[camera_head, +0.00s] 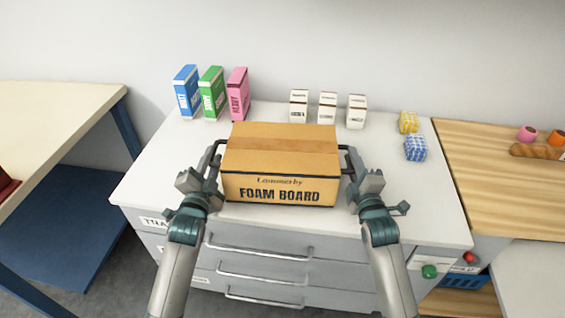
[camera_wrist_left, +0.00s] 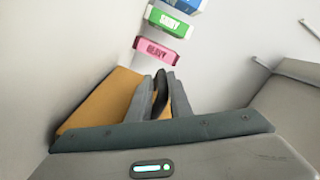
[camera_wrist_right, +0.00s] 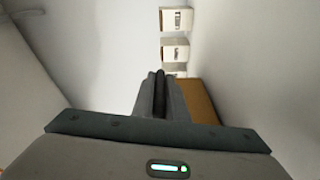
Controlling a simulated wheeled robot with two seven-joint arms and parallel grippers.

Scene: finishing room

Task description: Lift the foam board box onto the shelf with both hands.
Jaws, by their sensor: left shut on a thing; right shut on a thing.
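The foam board box (camera_head: 282,165) is a brown carton with "FOAM BOARD" on its front and dark handles on its left and right sides. It is level over the white cabinet top; I cannot tell if it touches the surface. My left gripper (camera_head: 212,165) is shut on the box's left handle. In the left wrist view its fingers (camera_wrist_left: 160,95) close on the dark handle beside the box (camera_wrist_left: 100,103). My right gripper (camera_head: 350,168) is shut on the right handle. In the right wrist view its fingers (camera_wrist_right: 160,92) clasp the dark handle beside the box (camera_wrist_right: 198,102). No shelf is clearly identifiable.
Blue (camera_head: 187,91), green (camera_head: 212,92) and pink (camera_head: 237,93) cartons stand behind the box at left. Three small white boxes (camera_head: 328,107) stand behind right. Yellow (camera_head: 408,122) and blue (camera_head: 415,148) patterned blocks lie at right. A wooden counter (camera_head: 480,180) adjoins the cabinet (camera_head: 150,180).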

